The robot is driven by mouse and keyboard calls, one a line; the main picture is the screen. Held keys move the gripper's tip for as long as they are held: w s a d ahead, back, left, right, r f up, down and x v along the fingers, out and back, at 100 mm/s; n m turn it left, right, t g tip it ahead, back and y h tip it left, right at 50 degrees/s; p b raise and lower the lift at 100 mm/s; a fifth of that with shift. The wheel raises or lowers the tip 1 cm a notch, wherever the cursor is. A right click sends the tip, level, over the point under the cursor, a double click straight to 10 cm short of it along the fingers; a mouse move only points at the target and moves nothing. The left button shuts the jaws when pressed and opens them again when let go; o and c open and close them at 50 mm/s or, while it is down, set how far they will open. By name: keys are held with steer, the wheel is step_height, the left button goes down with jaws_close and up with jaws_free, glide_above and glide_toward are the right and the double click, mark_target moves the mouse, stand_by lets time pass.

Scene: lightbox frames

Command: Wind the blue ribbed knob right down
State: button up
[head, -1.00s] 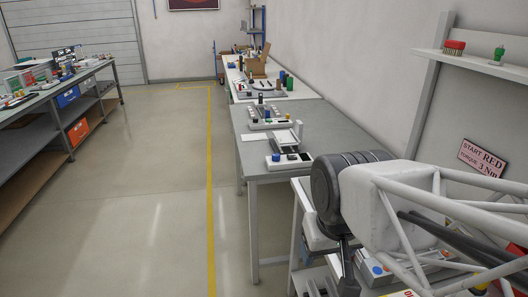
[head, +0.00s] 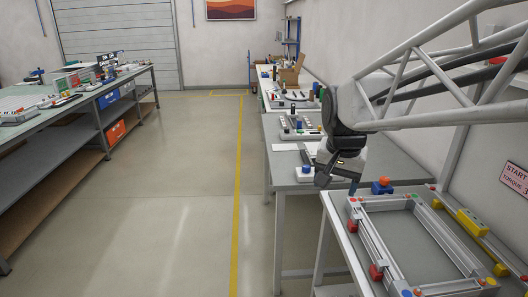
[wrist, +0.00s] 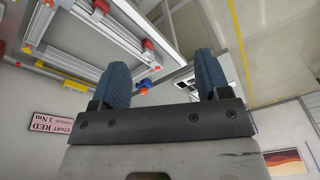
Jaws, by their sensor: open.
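My gripper (head: 338,180) hangs in the air at the right of centre in the head view, over the near end of the far bench. In the wrist view my gripper (wrist: 162,66) shows two blue finger pads spread apart, with nothing between them.
A grey metal frame (head: 375,245) with coloured knobs at its corners and sides lies on the near bench. A yellow bar (head: 471,222) runs beside it. A sign (head: 514,178) hangs on the right wall. The far bench (head: 285,178) holds several devices. The floor at left is clear.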

steer(key=w+d+m, duration=0.1)
steer(key=w+m, duration=0.3)
steer(key=w, duration=1.2)
steer(key=m+g, duration=0.2)
steer(key=m, duration=1)
glide_above(306, 166)
step_height(306, 166, down, 21)
steer(key=shift+s+f, duration=0.1)
steer(key=shift+f, duration=3.9)
